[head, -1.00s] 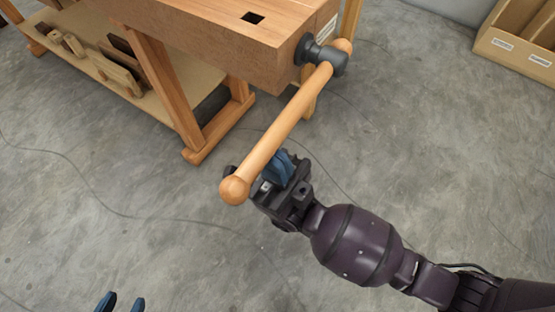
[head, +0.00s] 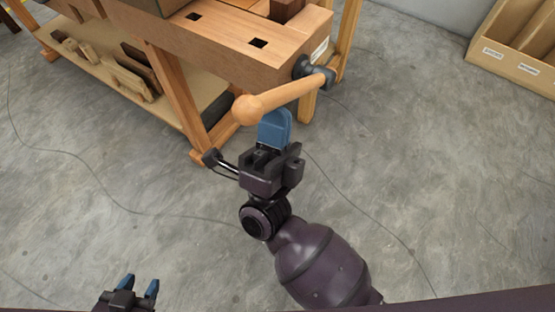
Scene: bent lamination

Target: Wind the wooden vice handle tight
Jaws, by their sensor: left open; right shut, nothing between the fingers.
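The wooden vice handle (head: 287,95) runs from the dark metal vice screw (head: 316,73) at the right end of the bench toward me, with its round knob (head: 247,110) nearest. My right gripper (head: 275,126) has blue fingers shut together just below the handle, close behind the knob. Nothing shows between the fingers; whether they touch the handle I cannot tell. My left gripper (head: 138,287) is open and empty over the floor at the bottom left, well apart from the handle.
The wooden workbench (head: 225,45) fills the top, with a lower shelf (head: 100,75) holding wooden pieces. A bench leg (head: 178,100) stands left of my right gripper. A divided wooden box (head: 510,65) lies at the top right. Thin cables cross the otherwise clear floor.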

